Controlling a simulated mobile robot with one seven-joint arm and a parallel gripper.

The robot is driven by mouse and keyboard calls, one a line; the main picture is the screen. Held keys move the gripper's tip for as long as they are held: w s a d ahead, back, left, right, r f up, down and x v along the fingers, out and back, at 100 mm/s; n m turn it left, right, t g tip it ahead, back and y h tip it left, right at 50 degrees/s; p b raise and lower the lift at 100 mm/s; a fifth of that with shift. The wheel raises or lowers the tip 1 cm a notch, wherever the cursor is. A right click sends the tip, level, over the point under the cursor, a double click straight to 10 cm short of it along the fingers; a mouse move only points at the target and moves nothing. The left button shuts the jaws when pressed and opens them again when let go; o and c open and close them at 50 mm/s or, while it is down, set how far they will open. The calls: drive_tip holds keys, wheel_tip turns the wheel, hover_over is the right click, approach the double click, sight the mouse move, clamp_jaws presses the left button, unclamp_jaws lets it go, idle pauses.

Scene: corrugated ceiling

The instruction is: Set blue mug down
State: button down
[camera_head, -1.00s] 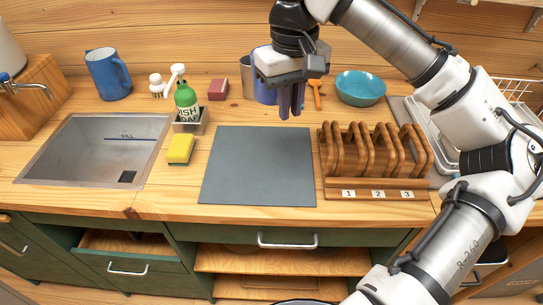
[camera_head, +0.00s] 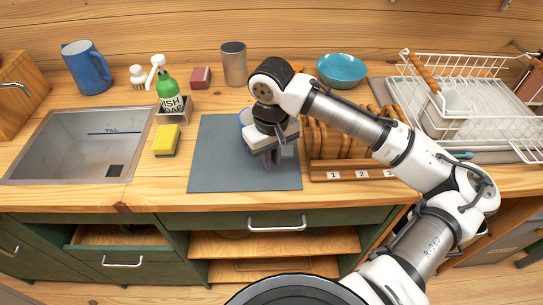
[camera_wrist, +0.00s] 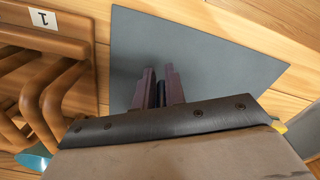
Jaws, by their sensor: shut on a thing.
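A wooden rack (camera_head: 325,175) with numbered slots stands just right of the mat. The sponge (camera_head: 166,140), soap bottle (camera_head: 170,92) and sink (camera_head: 80,140) are to the left. A grey tumbler (camera_head: 233,64) and teal bowl (camera_head: 341,70) stand behind. The mat's front and left are bare.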

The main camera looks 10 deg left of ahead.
drive_tip(key=shift+f, duration=0.3)
drive_tip(key=shift+f, duration=0.2)
drive_tip(key=c, duration=1.5)
unclamp_jaws()
drive_tip(key=shift+o, duration=0.2)
